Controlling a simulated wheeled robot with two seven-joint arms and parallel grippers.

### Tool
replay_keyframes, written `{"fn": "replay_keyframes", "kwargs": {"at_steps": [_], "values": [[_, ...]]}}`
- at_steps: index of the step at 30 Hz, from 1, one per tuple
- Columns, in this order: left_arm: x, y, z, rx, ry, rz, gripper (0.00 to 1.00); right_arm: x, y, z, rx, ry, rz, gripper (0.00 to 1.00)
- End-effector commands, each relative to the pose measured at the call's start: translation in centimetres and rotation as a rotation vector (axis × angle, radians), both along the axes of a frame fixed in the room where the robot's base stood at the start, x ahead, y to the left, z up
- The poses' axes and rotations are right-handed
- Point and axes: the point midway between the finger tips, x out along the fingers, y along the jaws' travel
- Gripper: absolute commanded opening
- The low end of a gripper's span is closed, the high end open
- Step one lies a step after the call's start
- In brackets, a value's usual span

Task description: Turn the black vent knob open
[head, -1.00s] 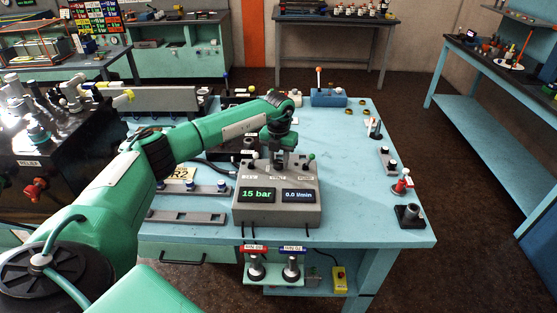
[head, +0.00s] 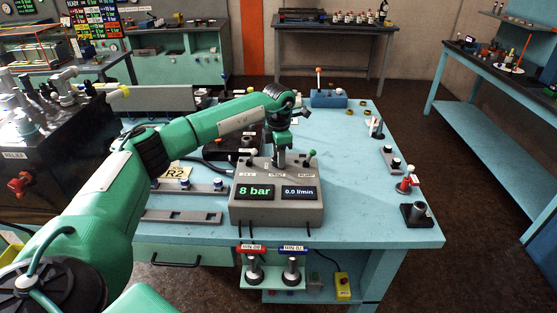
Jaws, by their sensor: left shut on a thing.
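The grey test box (head: 276,218) stands at the front middle of the blue bench, its left display reading 8 bar and its right one 0.0 l/min. My left gripper (head: 280,164) points down onto the top of the box, at the middle of its three label positions. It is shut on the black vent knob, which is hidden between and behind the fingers. A green-topped control (head: 312,154) stands to the right of the gripper on the box. My right gripper is not in view.
A rail with blue-capped fittings (head: 187,185) and a grey slotted bar (head: 181,217) lie left of the box. A blue box with an orange-tipped lever (head: 328,98) stands behind. Fittings line the right edge; the bench between is clear.

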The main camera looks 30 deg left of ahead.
Motion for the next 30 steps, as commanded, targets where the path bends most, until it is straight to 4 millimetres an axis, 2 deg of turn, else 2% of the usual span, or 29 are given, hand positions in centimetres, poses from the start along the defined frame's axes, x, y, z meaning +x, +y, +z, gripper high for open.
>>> {"fn": "replay_keyframes", "kwargs": {"at_steps": [3,15,30], "values": [[0.1,-0.1,-0.1,-0.001,-0.004,-0.112,0.11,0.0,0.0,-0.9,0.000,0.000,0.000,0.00],[-0.1,-0.1,0.0,0.000,-0.004,-0.441,0.11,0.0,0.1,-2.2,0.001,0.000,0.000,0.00],[-0.2,-0.2,0.1,-0.001,-0.004,-0.615,0.11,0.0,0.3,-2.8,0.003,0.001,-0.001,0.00]]}}
